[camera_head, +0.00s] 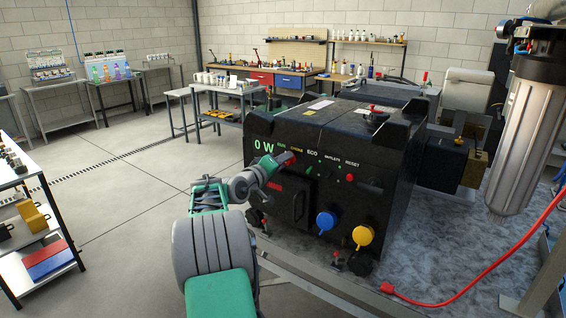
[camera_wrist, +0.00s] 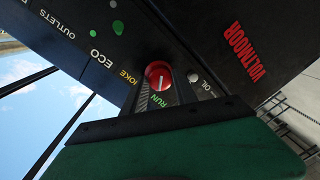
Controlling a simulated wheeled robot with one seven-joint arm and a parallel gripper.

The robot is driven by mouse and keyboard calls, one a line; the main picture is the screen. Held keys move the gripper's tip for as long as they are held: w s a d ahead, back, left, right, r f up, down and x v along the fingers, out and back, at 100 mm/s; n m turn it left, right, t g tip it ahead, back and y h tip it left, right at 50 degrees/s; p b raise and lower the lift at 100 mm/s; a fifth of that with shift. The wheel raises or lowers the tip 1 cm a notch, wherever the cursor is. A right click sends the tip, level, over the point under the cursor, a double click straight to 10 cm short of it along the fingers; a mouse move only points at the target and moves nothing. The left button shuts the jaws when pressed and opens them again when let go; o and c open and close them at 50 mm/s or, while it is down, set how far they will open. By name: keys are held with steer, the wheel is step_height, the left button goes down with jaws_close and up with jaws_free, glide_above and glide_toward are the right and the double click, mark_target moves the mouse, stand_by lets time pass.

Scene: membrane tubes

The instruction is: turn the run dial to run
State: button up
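The run dial (camera_wrist: 159,75) is a round red knob with a white line on the front panel of a black generator (camera_head: 335,140). In the wrist view its line stands nearly upright in the picture, its lower end toward the green-yellow RUN label (camera_wrist: 161,97). The CHOKE label is partly covered to its left. My gripper (camera_wrist: 160,86) is at the panel, with its dark fingers close to the dial on both sides. I cannot tell whether they press on it. In the head view my gripper (camera_head: 280,165) reaches the panel's upper left and partly hides the dial (camera_head: 289,158).
Blue (camera_head: 326,221) and yellow (camera_head: 362,235) caps stick out low on the generator's front. The floor at the left is mostly open.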

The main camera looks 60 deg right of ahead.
steer(key=o, duration=0.4)
steer(key=shift+a, duration=0.1)
steer(key=a, duration=0.2)
steer(key=a+b, duration=0.1)
steer(key=a, duration=0.4)
steer(key=shift+w+a+r+b, duration=0.25)
steer(key=shift+w+r+b, duration=0.05)
steer(key=shift+w+b, duration=0.1)
